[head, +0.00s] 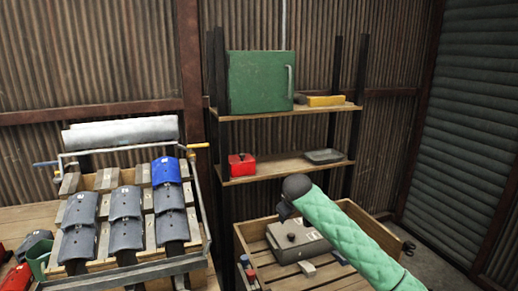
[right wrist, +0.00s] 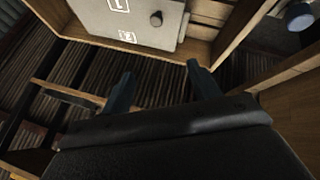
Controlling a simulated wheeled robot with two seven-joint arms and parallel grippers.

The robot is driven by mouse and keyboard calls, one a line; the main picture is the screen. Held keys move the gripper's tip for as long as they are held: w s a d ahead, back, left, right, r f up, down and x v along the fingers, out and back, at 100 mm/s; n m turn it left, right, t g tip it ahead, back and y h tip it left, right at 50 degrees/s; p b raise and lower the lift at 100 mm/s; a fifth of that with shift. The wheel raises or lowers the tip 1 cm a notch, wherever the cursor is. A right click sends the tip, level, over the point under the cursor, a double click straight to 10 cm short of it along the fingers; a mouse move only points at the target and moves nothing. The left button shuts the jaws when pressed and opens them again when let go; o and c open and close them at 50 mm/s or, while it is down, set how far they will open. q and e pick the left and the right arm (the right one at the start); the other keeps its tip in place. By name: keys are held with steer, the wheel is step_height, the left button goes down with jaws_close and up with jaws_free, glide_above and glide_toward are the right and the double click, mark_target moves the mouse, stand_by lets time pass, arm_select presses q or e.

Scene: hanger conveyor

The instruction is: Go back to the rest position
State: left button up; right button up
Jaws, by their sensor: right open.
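My right arm, in a green quilted sleeve, comes in from the lower right of the head view. Its dark right gripper (head: 284,211) is small there, above the left part of a wooden crate and close to a grey box (head: 297,243) in it. In the right wrist view the two dark fingers of the right gripper (right wrist: 160,72) are spread apart with nothing between them. The grey box, with white markings and a dark knob, also shows in that view (right wrist: 128,20), beyond the fingertips. My left gripper is in neither view.
The wooden crate (head: 354,213) stands at lower right. Behind it, a shelf (head: 286,173) bears a red box (head: 242,164) and a grey tray (head: 323,156); a green cabinet (head: 256,83) sits higher. At left is a slatted rack (head: 103,180) with dark pieces and a blue one (head: 166,171).

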steer(key=s+a+m+t+y+p, duration=0.1)
steer(key=s+a+t+y+p, duration=0.1)
steer(key=s, duration=1.7)
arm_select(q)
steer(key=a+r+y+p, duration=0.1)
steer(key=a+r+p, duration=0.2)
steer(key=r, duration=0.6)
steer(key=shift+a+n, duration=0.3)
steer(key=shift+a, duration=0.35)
arm_select(e)
steer(key=s+d+f+m+g, duration=0.1)
steer(key=s+f+g, duration=0.1)
steer(key=s+f, duration=0.5)
steer(key=s+d+f+m+g, duration=0.2)
steer(key=s+f, duration=0.6)
steer(key=s, duration=1.1)
steer(key=s+d+f+m+g, duration=0.1)
steer(key=s+d+f+g, duration=0.1)
steer(key=s+f, duration=0.6)
steer(key=s, duration=0.4)
steer(key=shift+s+f+g, duration=0.25)
steer(key=shift+s+g, duration=0.15)
arm_select(q)
steer(key=shift+p, duration=0.3)
arm_select(e)
steer(key=shift+c, duration=0.2)
